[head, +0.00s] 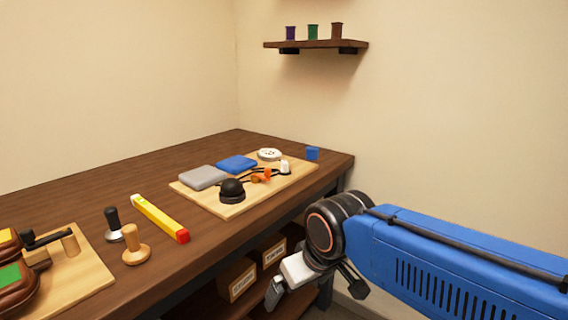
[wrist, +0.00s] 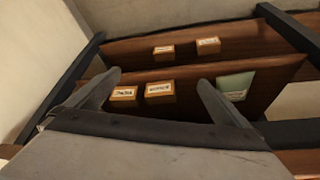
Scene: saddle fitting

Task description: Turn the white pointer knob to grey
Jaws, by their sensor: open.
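A round white dial (head: 269,154) with small dark marks lies at the far edge of a light wooden board (head: 240,208) on the bench. It looks like the pointer knob's place, but it is too small to tell where a pointer is turned or which mark is grey. My gripper (head: 315,287) is low in front of the bench, to the right of and below the board, well apart from the dial. Its jaws are open and empty. In the wrist view the spread fingers (wrist: 158,83) face shelves under the bench, and the dial is out of that view.
Near the dial are a blue pad (head: 236,163), a grey pad (head: 203,178), a black dome (head: 232,189), orange parts (head: 262,175) on a dark cord, a small white piece (head: 285,167) and a blue cube (head: 312,153). A yellow level (head: 160,217) lies left. Boxes (head: 238,279) sit below.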

